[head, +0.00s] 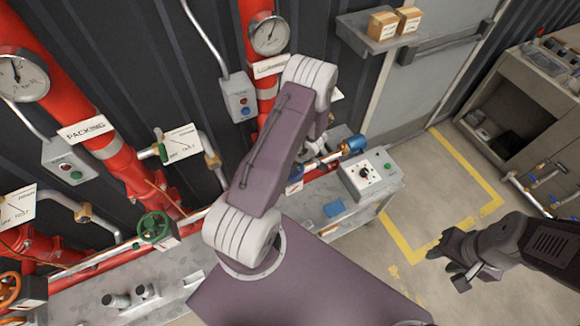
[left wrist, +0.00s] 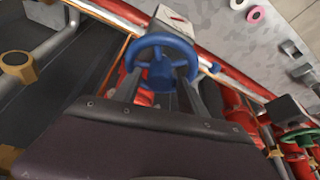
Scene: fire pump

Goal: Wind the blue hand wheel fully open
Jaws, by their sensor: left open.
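The blue hand wheel (left wrist: 160,62) is in the upper middle of the left wrist view, with its rim, spokes and hub facing me. My left gripper (left wrist: 156,88) is open. Its two dark fingers reach up from the bottom on either side of the wheel's hub and overlap the lower rim in the picture. I cannot tell whether they touch it. In the head view my left arm covers the left gripper and most of the area around the wheel. My right gripper (head: 447,268) hangs dark over the floor at the right, away from the pipes; its finger gap is unclear.
A green hand wheel (head: 154,228) and an orange one (head: 8,290) sit on the pipework at the left. Red pipes line the wall. The yellow-marked floor (head: 425,205) is clear.

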